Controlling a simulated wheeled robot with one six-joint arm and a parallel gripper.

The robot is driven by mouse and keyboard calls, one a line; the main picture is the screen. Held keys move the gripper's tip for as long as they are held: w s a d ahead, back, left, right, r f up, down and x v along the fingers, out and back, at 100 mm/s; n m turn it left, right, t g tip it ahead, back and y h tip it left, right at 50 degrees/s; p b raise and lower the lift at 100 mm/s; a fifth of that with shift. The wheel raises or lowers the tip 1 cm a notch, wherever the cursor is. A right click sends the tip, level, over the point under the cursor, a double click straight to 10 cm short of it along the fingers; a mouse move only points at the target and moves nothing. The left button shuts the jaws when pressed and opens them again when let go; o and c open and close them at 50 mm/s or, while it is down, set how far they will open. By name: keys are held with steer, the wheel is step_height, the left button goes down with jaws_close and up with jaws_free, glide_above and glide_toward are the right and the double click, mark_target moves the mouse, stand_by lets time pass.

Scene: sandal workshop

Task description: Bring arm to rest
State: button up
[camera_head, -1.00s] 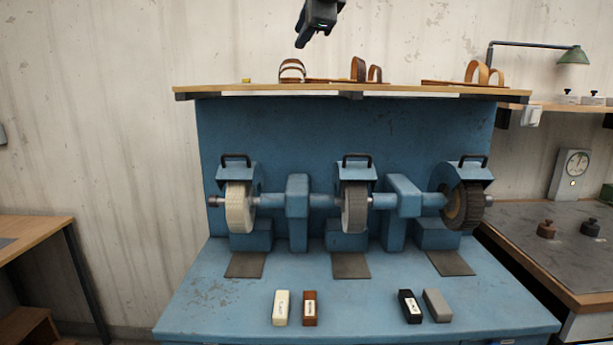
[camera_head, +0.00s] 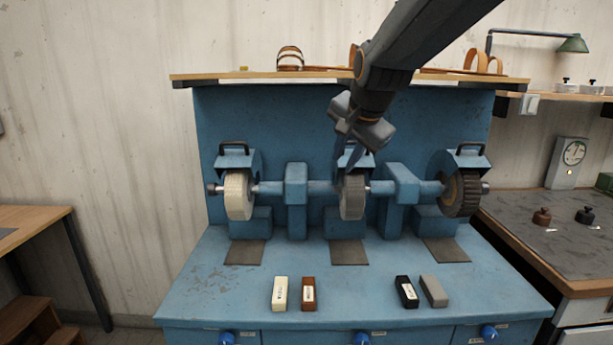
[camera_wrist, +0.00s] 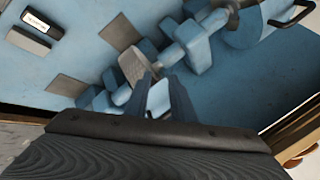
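My gripper (camera_head: 350,172) hangs from my arm, which reaches in from the upper right of the head view. It points down in front of the middle wheel (camera_head: 353,197) of the blue grinding machine and partly hides that wheel's hood. In the wrist view my gripper (camera_wrist: 160,80) shows two dark fingers apart, with pale blue surface seen between them and nothing held. Whether the fingers touch the machine cannot be told.
The blue bench (camera_head: 200,285) bears a cream wheel (camera_head: 239,195), a dark brush wheel (camera_head: 462,193) and several small blocks, including a brown one (camera_head: 308,294). A wooden shelf (camera_head: 220,76) with sandals runs above. Open wall lies at left.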

steer(key=s+d+f+n+g, duration=0.3)
steer(key=s+d+f+n, duration=0.1)
steer(key=s+f, duration=0.9)
steer(key=s+d+f+n+g+h, duration=0.1)
steer(key=s+d+f+n+g, duration=0.3)
steer(key=s+f, duration=0.8)
steer(key=s+d, duration=0.2)
steer(key=shift+s+d+f+n, duration=0.25)
steer(key=shift+s+f+n, duration=0.05)
steer(key=shift+f+n, duration=0.1)
